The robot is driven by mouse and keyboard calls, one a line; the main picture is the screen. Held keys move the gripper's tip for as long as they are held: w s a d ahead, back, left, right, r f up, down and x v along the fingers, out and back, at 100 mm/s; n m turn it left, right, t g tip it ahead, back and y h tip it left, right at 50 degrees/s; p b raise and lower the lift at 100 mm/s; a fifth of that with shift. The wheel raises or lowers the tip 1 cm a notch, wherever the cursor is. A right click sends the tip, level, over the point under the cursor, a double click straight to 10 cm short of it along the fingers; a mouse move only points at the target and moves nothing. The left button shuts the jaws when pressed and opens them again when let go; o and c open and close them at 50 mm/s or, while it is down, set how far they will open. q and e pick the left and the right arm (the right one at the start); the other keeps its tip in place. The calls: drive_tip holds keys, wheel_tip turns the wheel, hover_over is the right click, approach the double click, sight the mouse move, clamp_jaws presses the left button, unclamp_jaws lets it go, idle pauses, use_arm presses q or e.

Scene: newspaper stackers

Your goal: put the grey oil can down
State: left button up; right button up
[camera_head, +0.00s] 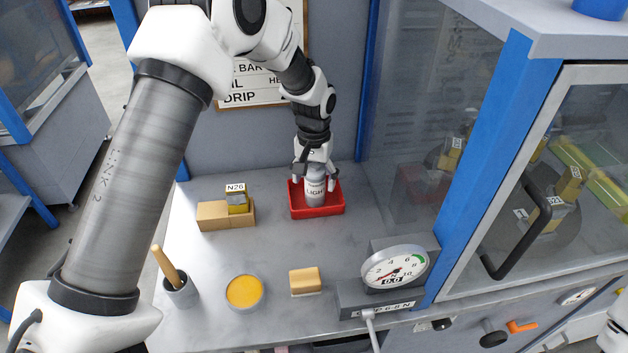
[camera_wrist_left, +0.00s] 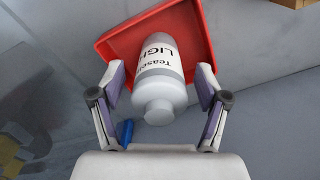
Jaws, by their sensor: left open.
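The grey oil can (camera_head: 316,190) stands upright in the red tray (camera_head: 318,214) on the grey bench. Its label reads "LIGHT" in part. My left gripper (camera_head: 317,184) is over the can with its fingers open on both sides of it. In the left wrist view the can (camera_wrist_left: 160,78) lies between the spread fingers (camera_wrist_left: 160,105), with a gap on each side. The red tray (camera_wrist_left: 196,22) shows behind it there. My right gripper is not in view.
A wooden block with a piece tagged N26 (camera_head: 237,201) stands left of the tray. In front are a cup with a wooden handle (camera_head: 180,288), a yellow-filled tin (camera_head: 245,291), a wooden-topped block (camera_head: 305,281) and a dial gauge (camera_head: 395,268). A glazed cabinet stands right.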

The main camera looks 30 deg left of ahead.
use_arm(q)
wheel_tip(320, 180, up, 12)
drive_tip(key=shift+f+b, duration=0.25)
drive_tip(key=shift+b, duration=0.7)
